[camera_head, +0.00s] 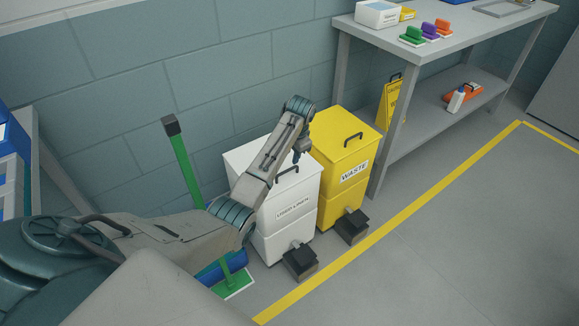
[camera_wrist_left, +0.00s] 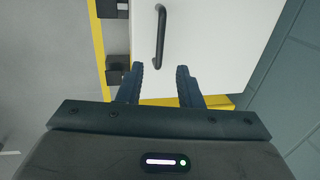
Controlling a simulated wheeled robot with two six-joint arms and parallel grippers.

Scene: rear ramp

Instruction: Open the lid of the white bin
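The white bin (camera_head: 304,188), labelled "USED LINEN", stands against the wall with its lid shut. A dark bar handle (camera_head: 288,170) is on the lid, partly beside my arm. In the left wrist view the handle (camera_wrist_left: 160,36) lies on the white lid (camera_wrist_left: 220,45), just ahead of the fingertips and in line with the gap between them. My left gripper (camera_head: 300,157) points down over the lid near the handle. In the left wrist view its fingers (camera_wrist_left: 160,80) are apart with nothing between them. My left forearm hides part of the lid. My right gripper is not in view.
A yellow "WASTE" bin (camera_head: 345,150) stands close on the right. Dark pedals (camera_head: 300,262) stick out in front of the bins. A green-handled tool (camera_head: 185,165) stands on the left. A grey workbench (camera_head: 460,45) is to the right. The floor beyond the yellow line is clear.

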